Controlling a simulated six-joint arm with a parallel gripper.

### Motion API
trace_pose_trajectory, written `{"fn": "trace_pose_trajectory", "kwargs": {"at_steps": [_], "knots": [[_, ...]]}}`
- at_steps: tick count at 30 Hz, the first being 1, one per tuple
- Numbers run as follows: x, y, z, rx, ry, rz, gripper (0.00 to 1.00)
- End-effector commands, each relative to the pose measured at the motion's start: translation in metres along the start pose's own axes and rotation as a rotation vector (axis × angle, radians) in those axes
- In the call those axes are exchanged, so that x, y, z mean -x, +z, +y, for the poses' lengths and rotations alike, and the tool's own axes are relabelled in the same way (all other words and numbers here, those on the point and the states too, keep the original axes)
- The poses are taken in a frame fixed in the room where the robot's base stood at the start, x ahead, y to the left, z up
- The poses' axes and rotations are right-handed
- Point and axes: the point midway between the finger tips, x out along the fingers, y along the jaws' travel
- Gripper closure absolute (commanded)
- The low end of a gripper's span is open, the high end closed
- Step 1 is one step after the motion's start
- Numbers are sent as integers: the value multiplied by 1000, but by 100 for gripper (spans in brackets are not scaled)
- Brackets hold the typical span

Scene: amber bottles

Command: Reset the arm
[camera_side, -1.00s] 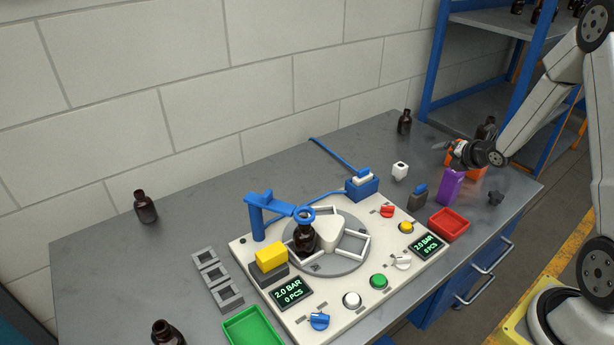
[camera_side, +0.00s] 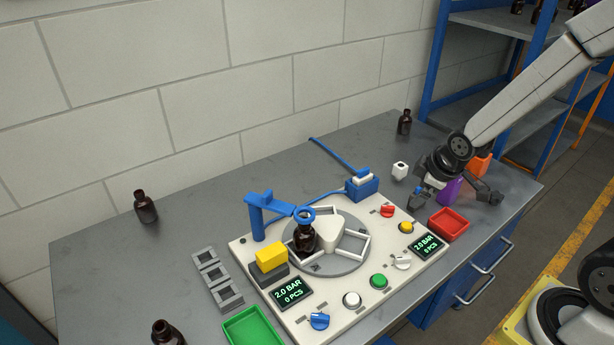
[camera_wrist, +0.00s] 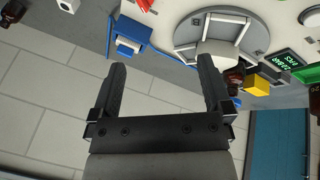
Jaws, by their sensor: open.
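My gripper (camera_wrist: 160,80) is open and empty in the wrist view, its two dark fingers apart with the wall and the bench's back edge behind them. In the side view my gripper (camera_side: 425,190) is over the right end of the bench, in front of a purple block (camera_side: 449,190) that it partly hides. A brown bottle (camera_side: 304,239) stands upright on the grey turntable (camera_side: 348,263), under the blue ring of a stand (camera_side: 258,219).
Brown bottles stand at the back left (camera_side: 145,206), front left (camera_side: 166,334) and back right (camera_side: 404,122). A red tray (camera_side: 448,223), a blue box (camera_side: 362,187) and a white block (camera_side: 400,171) are near my gripper. A green tray (camera_side: 254,328) is in front.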

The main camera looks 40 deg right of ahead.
Motion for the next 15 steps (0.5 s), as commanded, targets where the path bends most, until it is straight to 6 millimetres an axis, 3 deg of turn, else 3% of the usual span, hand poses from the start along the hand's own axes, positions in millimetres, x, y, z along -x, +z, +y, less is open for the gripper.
{"fn": "trace_pose_trajectory", "kwargs": {"at_steps": [9, 15], "knots": [[36, 6, -72, -406, -128, -117, 0], [46, 12, -93, -536, -160, -167, 0]]}}
